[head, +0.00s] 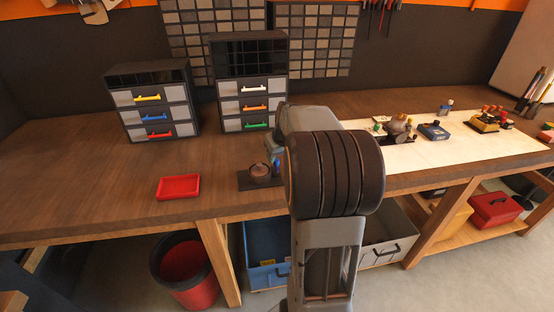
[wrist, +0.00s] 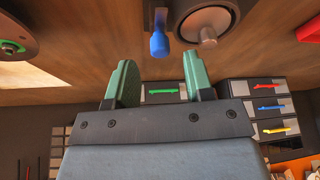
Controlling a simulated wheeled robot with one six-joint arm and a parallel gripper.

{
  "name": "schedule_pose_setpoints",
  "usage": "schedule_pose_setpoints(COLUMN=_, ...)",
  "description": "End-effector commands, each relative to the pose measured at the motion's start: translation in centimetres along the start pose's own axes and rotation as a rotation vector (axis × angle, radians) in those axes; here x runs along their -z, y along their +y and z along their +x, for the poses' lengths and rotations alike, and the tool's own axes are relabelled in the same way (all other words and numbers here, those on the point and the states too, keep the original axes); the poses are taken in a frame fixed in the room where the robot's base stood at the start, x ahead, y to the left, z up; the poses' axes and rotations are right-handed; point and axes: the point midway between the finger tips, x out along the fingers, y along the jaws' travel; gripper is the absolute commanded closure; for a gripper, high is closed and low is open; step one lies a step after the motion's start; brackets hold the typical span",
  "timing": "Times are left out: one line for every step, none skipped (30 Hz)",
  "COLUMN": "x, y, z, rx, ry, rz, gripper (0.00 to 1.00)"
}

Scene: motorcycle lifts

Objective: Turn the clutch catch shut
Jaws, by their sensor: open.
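In the wrist view, a lever with a blue grip (wrist: 160,44), which looks like the clutch catch, points toward my gripper (wrist: 156,68). It sits beside a round metal part (wrist: 209,36) on a dark base. In the head view the round part (head: 260,174) stands on its dark base plate (head: 244,182) near the bench's front edge, and my arm hides its right side. My gripper's two green fingers are open and empty. The blue grip lies just beyond the fingertips, in line with the gap, apparently untouched.
Two drawer cabinets (head: 153,103) (head: 251,85) stand behind on the bench (head: 85,190). A red tray (head: 178,187) lies to the left, with bare wood around it. A pale mat (head: 455,150) with several small parts is at right. A red bin (head: 183,268) stands below.

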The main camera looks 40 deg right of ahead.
Motion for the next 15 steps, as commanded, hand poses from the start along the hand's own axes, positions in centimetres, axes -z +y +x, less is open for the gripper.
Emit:
schedule_pose_setpoints(x=-0.1, y=-0.1, z=0.8, rx=0.002, ry=-0.004, rz=0.000, gripper=0.52)
schedule_pose_setpoints(x=0.0, y=0.0, z=1.1, rx=0.001, ry=-0.003, rz=0.000, gripper=0.52)
schedule_pose_setpoints(x=0.0, y=0.0, z=1.6, rx=0.002, ry=-0.002, rz=0.000, gripper=0.52)
schedule_pose_setpoints(x=0.0, y=0.0, z=1.9, rx=0.001, ry=-0.002, rz=0.000, gripper=0.52)
schedule_pose_setpoints(x=0.0, y=0.0, z=2.1, rx=0.001, ry=-0.002, rz=0.000, gripper=0.52)
schedule_pose_setpoints(x=0.0, y=0.0, z=2.5, rx=0.001, ry=-0.001, rz=0.000, gripper=0.52)
schedule_pose_setpoints(x=0.0, y=0.0, z=2.6, rx=0.001, ry=-0.001, rz=0.000, gripper=0.52)
schedule_pose_setpoints(x=0.0, y=0.0, z=2.8, rx=0.001, ry=-0.001, rz=0.000, gripper=0.52)
schedule_pose_setpoints(x=0.0, y=0.0, z=3.0, rx=0.001, ry=-0.001, rz=-0.001, gripper=0.52)
schedule_pose_setpoints(x=0.0, y=0.0, z=3.1, rx=0.000, ry=0.000, rz=-0.001, gripper=0.52)
schedule_pose_setpoints(x=0.0, y=0.0, z=3.2, rx=0.000, ry=0.000, rz=-0.001, gripper=0.52)
schedule_pose_setpoints(x=0.0, y=0.0, z=3.2, rx=0.000, ry=0.000, rz=-0.001, gripper=0.52)
schedule_pose_setpoints(x=0.0, y=0.0, z=3.3, rx=0.000, ry=0.000, rz=-0.001, gripper=0.52)
schedule_pose_setpoints(x=0.0, y=0.0, z=3.3, rx=0.000, ry=0.001, rz=-0.001, gripper=0.52)
schedule_pose_setpoints(x=0.0, y=0.0, z=3.4, rx=0.000, ry=0.001, rz=-0.001, gripper=0.52)
